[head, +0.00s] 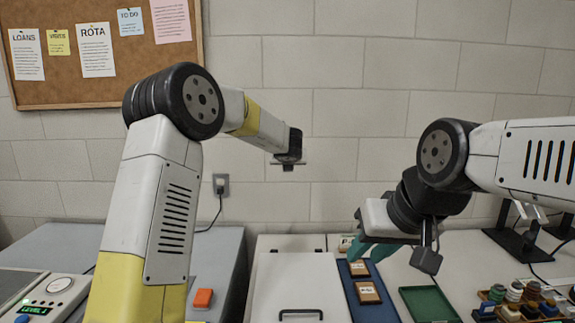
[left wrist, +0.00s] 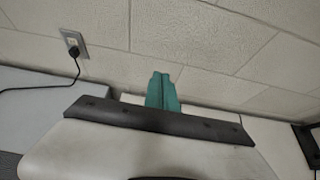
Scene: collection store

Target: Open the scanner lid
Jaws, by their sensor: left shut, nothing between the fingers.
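The scanner lid (head: 297,278) is a pale flat panel with a dark handle (head: 301,313) at its near edge. It appears to lie flat and shut, low in the middle of the head view. My left gripper (left wrist: 162,92) shows in the left wrist view with its teal fingers together and nothing between them. In the head view the left hand is high in front of the wall, well above the lid, and its fingers are hidden. My right gripper (head: 366,249) has its teal fingers apart and empty, to the right of the lid above a blue tray.
The blue tray (head: 365,303) holds small framed pieces (head: 368,292). On the left are a grey unit with an orange button (head: 203,298) and a control panel (head: 52,295). A wall closes the back.

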